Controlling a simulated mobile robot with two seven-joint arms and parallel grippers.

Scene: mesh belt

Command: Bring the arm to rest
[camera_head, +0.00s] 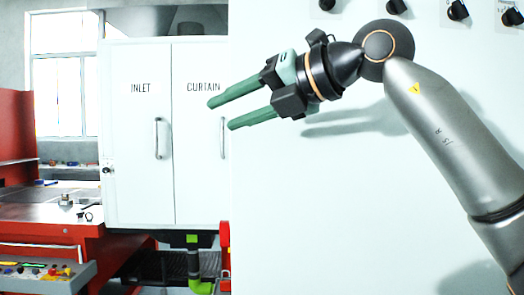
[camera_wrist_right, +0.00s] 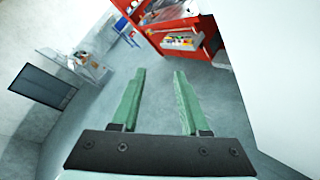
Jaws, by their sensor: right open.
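My right gripper (camera_head: 219,112) is raised in the upper middle of the head view, at the end of my grey right arm. Its two green fingers point left and stand apart, with nothing between them. In the head view the gripper is in front of a large pale panel (camera_head: 300,220) and overlaps a white cabinet lettered INLET and CURTAIN (camera_head: 140,130). I cannot tell the distance to either. My left gripper is in neither view.
A red bench (camera_head: 35,233) stands at the left, with small items on its top and a grey control box (camera_head: 45,280) in front. Black knobs (camera_head: 457,11) line the panel's top. In the right wrist view a pale wall (camera_wrist_right: 280,70) fills the right side.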

